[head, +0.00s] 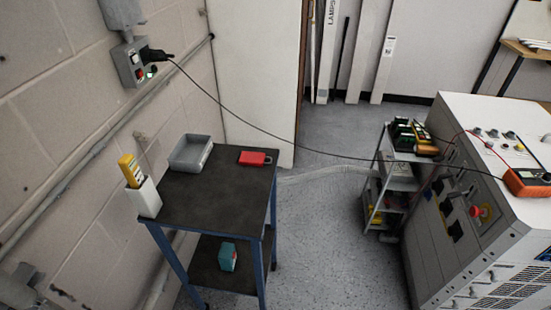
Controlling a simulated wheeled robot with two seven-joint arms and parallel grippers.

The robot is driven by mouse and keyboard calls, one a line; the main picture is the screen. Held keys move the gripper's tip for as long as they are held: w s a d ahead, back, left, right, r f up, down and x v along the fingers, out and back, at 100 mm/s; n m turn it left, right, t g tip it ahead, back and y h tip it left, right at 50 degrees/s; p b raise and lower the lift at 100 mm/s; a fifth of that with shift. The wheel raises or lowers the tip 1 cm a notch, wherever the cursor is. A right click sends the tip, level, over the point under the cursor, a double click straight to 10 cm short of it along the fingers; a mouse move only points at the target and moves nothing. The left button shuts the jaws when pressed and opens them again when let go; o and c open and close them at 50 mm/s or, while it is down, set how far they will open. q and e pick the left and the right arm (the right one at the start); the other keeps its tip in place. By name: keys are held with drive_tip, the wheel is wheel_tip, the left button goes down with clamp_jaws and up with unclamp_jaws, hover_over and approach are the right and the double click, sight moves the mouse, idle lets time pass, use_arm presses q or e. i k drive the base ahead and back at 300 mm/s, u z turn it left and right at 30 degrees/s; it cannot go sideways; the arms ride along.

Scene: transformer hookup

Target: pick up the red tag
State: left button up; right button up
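A flat red item (252,158) with a small loop at its right end lies on the dark top of the blue-legged cart (215,207), near the far right corner. It looks like the red tag, but it is too small to read any marking. Nothing covers it. Neither of my grippers is in the head view.
A teal box (228,257) sits on the lower shelf. A black cable (265,131) hangs from the wall socket (131,63) toward the grey cabinet (425,235).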

sight(250, 158)
drive_tip(key=z, duration=1.7)
drive_tip(key=i, duration=1.55)
drive_tip(key=u, duration=2)
